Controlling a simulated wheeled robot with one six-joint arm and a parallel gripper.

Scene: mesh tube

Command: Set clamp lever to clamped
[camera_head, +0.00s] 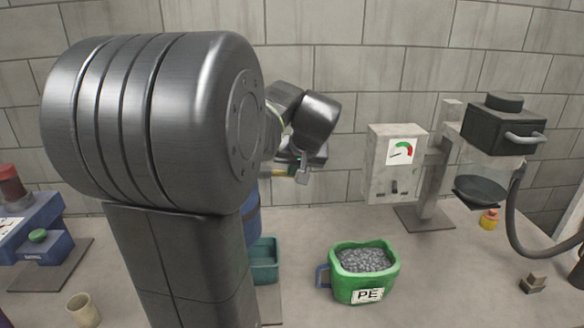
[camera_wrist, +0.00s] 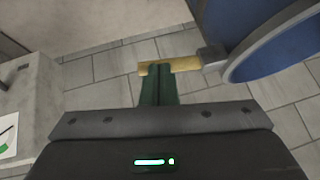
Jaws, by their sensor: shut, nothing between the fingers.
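A yellow bar (camera_wrist: 186,66), which looks like the clamp lever's handle, runs sideways in the wrist view. Its right end meets a dark grey block (camera_wrist: 212,57) beside a large blue round body (camera_wrist: 258,30). My gripper (camera_wrist: 158,68) is shut, its dark green fingers together and empty. The fingertips overlap the left part of the bar in the picture; I cannot tell whether they touch it. In the head view, a blue body (camera_head: 252,215) is mostly hidden behind my arm, and a small yellowish piece (camera_head: 281,173) shows near my wrist. The lever's setting cannot be read.
A green PE container (camera_head: 378,288) of grey granules stands on the bench, with a teal bin (camera_head: 265,262) to its left. A grey gauge box (camera_head: 385,185) and a black lidded unit (camera_head: 500,128) stand at right. A beige cup (camera_head: 83,310) is at front left.

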